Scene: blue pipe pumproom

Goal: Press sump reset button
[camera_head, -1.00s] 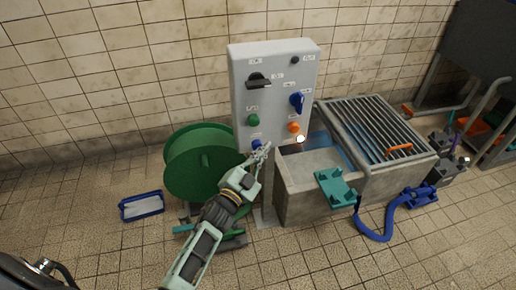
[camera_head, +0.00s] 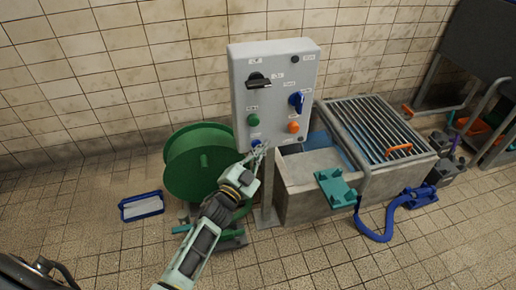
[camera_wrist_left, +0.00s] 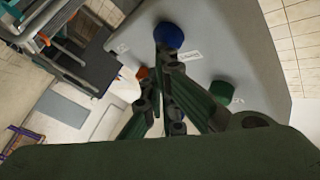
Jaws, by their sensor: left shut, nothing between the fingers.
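The grey control panel (camera_head: 275,75) stands upright on a post. It carries a green button (camera_head: 252,120), an orange button (camera_head: 293,127) and a blue button (camera_head: 254,143) at its lower left. The small labels cannot be read, so I cannot tell which is marked sump reset. My left gripper (camera_head: 262,151) is shut and empty, its tips close to the blue button. In the left wrist view the blue button (camera_wrist_left: 168,36) shows just beyond the fingertips, with the green button (camera_wrist_left: 222,91) to the right. I cannot tell whether the tips touch it. My right gripper is not in view.
A black handle (camera_head: 258,81) and a blue rotary switch (camera_head: 297,101) stick out of the panel. A green reel (camera_head: 190,165) stands left of the post. A concrete sump with a grating (camera_head: 375,125) is at the right. Open floor lies in front.

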